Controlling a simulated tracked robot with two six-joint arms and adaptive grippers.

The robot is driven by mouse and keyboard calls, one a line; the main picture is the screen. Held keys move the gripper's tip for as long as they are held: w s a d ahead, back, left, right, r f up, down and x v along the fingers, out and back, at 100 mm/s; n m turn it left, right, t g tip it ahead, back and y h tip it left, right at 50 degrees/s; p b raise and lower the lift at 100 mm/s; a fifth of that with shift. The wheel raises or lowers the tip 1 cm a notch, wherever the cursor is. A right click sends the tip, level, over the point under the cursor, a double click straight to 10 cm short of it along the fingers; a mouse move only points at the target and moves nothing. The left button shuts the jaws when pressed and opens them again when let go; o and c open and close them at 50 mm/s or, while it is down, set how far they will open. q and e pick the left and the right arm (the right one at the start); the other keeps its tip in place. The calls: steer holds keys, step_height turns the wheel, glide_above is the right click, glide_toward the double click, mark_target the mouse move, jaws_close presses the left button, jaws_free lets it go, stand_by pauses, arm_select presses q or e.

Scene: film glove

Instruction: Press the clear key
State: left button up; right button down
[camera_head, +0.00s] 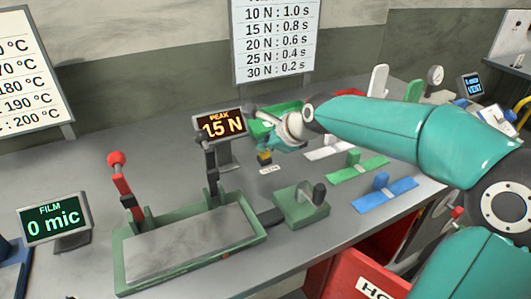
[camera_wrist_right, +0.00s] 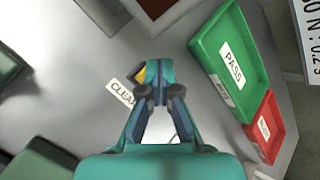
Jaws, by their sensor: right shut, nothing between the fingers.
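The clear key shows as a small yellow block (camera_head: 264,158) in the head view, just behind its white label. In the wrist view a yellow part of it (camera_wrist_right: 140,74) peeks out left of my fingers, near the CLEAR label (camera_wrist_right: 121,92). My right gripper (camera_wrist_right: 156,52) is shut and empty, its fingertips pointing down over the key. In the head view the right gripper (camera_head: 266,143) is small and partly hidden by its wrist. The fingers cover much of the key, so I cannot tell whether they touch it. My left gripper is not in view.
The PEAK display (camera_head: 221,125) reads 15 N, left of the key. A green lever press (camera_head: 190,240) and a small green block with a knob (camera_head: 300,205) stand in front. Green PASS tray (camera_wrist_right: 230,55) and a red tray (camera_wrist_right: 264,128) lie beside my gripper.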

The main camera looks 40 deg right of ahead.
mark_target(266, 154)
steer(key=shift+f+b, duration=0.3)
steer(key=shift+f, duration=0.2)
stand_by(0.3)
stand_by(0.4)
steer(key=shift+r+p, duration=0.95)
steer(key=shift+p, duration=0.05)
step_height(266, 154, up, 5)
steer(key=p, duration=0.5)
stand_by(0.4)
steer(key=shift+s, duration=0.1)
